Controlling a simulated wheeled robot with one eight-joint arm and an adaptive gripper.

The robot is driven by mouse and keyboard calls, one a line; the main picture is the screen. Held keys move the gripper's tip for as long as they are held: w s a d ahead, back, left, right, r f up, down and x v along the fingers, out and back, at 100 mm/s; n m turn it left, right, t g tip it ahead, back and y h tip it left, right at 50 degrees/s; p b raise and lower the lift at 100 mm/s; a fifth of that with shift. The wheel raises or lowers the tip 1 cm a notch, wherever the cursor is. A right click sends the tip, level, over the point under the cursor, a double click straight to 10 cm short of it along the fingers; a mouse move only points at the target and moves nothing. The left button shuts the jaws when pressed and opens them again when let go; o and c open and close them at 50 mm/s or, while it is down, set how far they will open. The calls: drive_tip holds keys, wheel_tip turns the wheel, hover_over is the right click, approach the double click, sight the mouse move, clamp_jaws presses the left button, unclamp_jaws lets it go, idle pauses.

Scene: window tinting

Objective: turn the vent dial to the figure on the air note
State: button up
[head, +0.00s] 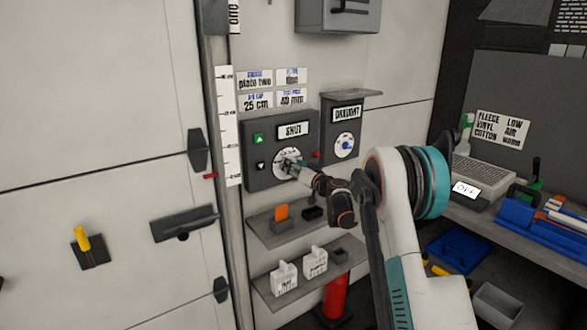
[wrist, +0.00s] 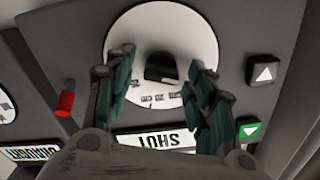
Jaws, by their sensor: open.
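A white round dial (head: 281,155) with a dark knob (wrist: 161,67) sits on a grey wall box (head: 262,182) under a plate reading "SHUT" (head: 293,130). The plate shows upside down in the wrist view (wrist: 153,140). My gripper (head: 292,165) is at this dial, open, with teal fingers on either side of the knob; contact cannot be told.
Green (wrist: 248,130) and white-arrow (wrist: 264,71) buttons and a red peg (wrist: 65,100) flank the near dial. Shelves (head: 308,263) are below; a cluttered bench (head: 490,222) stands right.

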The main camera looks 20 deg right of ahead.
drive_tip(key=c, duration=1.1)
drive_tip(key=shift+o, duration=0.2)
drive_tip(key=shift+m, duration=0.3)
drive_tip(key=shift+f+m, duration=0.15)
drive_tip(key=shift+m, duration=4.25)
drive_tip(key=shift+f+m, duration=0.2)
drive_tip(key=shift+m, duration=4.2)
drive_tip(key=shift+f+m, duration=0.15)
drive_tip(key=shift+m, duration=4.25)
drive_tip(key=shift+s, duration=0.1)
